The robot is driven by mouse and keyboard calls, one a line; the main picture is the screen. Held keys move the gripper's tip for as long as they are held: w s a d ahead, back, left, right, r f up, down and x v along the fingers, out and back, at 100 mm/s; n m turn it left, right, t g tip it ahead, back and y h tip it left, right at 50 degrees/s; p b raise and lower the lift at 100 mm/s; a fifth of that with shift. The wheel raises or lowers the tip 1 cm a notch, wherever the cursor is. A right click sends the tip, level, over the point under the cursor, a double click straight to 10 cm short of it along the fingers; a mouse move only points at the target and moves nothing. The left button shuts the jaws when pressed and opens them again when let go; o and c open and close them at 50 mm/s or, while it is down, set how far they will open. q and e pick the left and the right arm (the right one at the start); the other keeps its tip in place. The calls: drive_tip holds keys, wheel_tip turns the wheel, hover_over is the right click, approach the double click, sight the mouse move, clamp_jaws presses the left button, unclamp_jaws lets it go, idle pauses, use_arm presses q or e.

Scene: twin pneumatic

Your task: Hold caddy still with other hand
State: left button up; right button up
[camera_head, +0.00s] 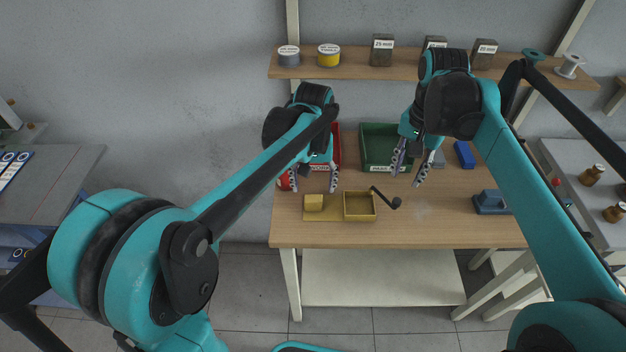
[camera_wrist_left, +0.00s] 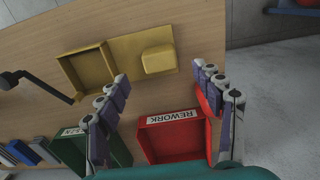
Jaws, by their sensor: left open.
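A yellow piece, which I take as the caddy, lies near the table's front left, with an open square box (camera_head: 359,218) beside a flat plate (camera_head: 326,215) bearing a yellow block (camera_head: 314,203). The left wrist view shows the box (camera_wrist_left: 84,74), the plate (camera_wrist_left: 127,48) and the block (camera_wrist_left: 158,60). My left gripper (camera_head: 314,183) is open and empty behind and above the block, apart from it; its fingers (camera_wrist_left: 161,76) point toward it. My right gripper (camera_head: 406,178) has its fingers apart, nothing visible between them, above the table to the right of the box.
A black bent lever with a ball knob (camera_head: 396,203) is at the box's right. A red REWORK bin (camera_wrist_left: 172,138) and a green bin (camera_head: 378,137) stand behind. Blue items (camera_head: 491,203) are at the right. A shelf (camera_head: 350,71) holds spools and boxes. The table's front middle is clear.

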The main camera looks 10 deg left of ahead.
sight(313, 198)
use_arm(q)
wheel_tip(313, 198, down, 7)
drive_tip(key=shift+r, duration=0.15)
drive_tip(key=c, duration=1.4)
use_arm(e)
drive_tip(key=shift+c, duration=0.2)
clamp_jaws()
drive_tip(key=w+d+m+y, duration=0.2)
drive_tip(key=w+d+m, duration=0.1)
drive_tip(key=d+m, duration=0.6)
drive_tip(key=shift+r+g+y, duration=0.15)
drive_tip(key=shift+g+y, duration=0.15)
drive_tip(key=shift+g, duration=0.1)
